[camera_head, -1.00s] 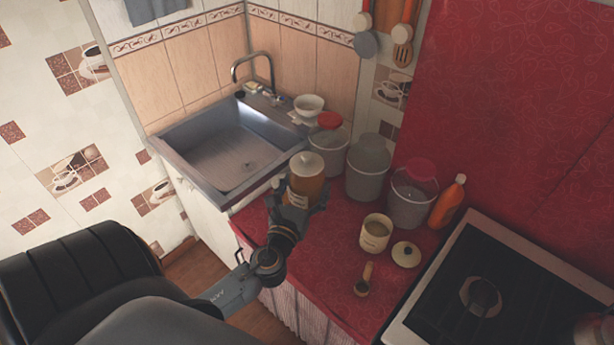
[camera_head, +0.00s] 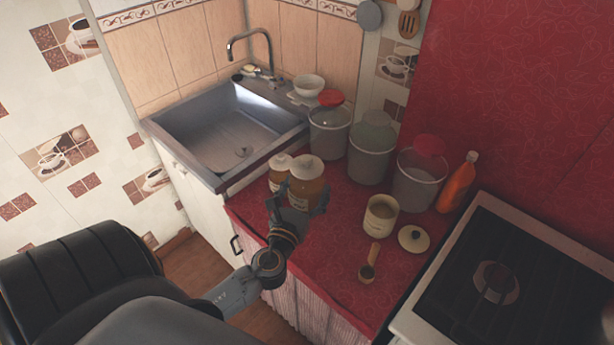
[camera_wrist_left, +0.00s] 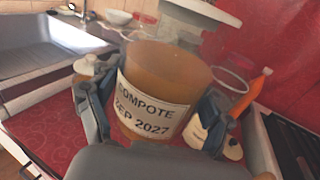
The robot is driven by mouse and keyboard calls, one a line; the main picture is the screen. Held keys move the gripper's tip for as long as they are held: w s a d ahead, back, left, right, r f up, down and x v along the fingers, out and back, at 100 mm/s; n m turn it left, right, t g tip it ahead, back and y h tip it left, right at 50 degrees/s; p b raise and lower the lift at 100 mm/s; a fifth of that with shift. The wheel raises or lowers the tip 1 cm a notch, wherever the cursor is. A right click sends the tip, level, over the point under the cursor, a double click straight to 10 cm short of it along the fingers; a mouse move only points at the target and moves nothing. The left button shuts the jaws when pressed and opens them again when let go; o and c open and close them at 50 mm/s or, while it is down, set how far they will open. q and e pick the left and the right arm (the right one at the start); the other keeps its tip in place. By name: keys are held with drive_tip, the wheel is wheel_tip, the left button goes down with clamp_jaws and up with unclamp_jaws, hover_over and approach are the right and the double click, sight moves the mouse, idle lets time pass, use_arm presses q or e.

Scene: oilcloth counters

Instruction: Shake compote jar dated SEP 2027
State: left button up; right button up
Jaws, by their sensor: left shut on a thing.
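The compote jar (camera_head: 307,190) is amber with a pale lid. Its label reads "COMPOTE SEP 2027" in the left wrist view (camera_wrist_left: 146,105). My left gripper (camera_head: 299,203) is shut around its sides, one finger on each side. The jar is over the red counter near the sink; I cannot tell whether its base touches the counter. A second amber jar with a pale lid (camera_head: 278,176) stands just left of it, partly hidden. My right gripper is not in view.
Several grey lidded canisters (camera_head: 371,155) stand along the back. The sink (camera_head: 225,135) is left, the stove (camera_head: 510,275) right.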

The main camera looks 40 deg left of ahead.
sight(306, 157)
use_arm(q)
wheel_tip(306, 157, up, 11)
drive_tip(key=p, duration=0.9)
drive_tip(key=shift+r, duration=0.1)
wheel_tip(306, 157, down, 11)
drive_tip(key=b, duration=1)
wheel_tip(306, 157, up, 11)
drive_tip(key=p, duration=1)
drive_tip(key=shift+f, duration=0.2)
wheel_tip(306, 157, down, 11)
drive_tip(key=b, duration=1)
drive_tip(key=shift+r, duration=0.15)
